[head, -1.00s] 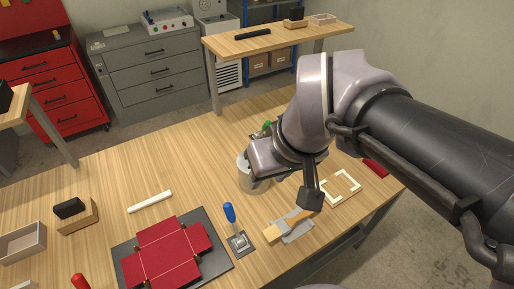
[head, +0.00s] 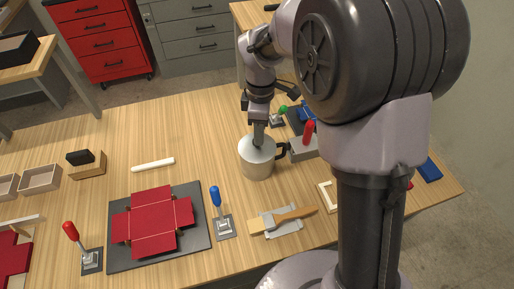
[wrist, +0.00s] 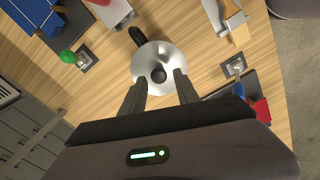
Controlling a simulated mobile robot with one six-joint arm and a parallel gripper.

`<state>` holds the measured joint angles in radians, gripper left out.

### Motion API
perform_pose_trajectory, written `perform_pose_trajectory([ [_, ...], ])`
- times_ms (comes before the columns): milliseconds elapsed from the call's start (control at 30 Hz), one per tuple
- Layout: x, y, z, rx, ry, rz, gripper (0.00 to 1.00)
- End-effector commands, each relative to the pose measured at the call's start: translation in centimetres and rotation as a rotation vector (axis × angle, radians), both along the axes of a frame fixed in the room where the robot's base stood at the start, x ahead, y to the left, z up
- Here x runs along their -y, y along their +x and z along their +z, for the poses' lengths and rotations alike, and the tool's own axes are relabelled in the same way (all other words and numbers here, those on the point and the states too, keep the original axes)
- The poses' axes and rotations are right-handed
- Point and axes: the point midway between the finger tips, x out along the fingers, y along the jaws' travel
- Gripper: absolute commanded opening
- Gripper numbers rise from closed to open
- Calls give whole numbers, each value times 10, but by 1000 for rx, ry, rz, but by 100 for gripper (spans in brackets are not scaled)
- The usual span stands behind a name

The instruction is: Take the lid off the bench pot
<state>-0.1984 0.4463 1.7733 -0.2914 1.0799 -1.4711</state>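The bench pot (head: 257,165) is a metal pot with a dark handle on its right side, standing upright on the wooden bench. In the wrist view its round silver lid (wrist: 150,57) is seen from above, with a dark knob (wrist: 158,75) at its middle. My gripper (head: 259,143) points down over the pot in the head view and hides part of its top. In the wrist view my gripper (wrist: 160,80) is open, one finger on each side of the knob in the picture. I see no contact, and the height gap is hard to judge.
Right of the pot are a red-handled clamp (head: 308,133) and a green-knobbed clamp (head: 281,111). In front are a blue-handled clamp (head: 216,197), a wooden-handled tool (head: 290,216) and the red box blank (head: 153,222) on a dark plate. A white rod (head: 153,164) lies to the left.

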Motion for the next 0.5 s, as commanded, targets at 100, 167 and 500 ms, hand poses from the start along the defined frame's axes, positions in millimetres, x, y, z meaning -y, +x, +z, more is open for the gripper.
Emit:
perform_pose_trajectory([
  [100,-3,2,-15,0,0,2,37],
  [167,-6,4,-28,-1,-1,2,37],
  [500,-8,5,-51,0,0,-1,35],
])
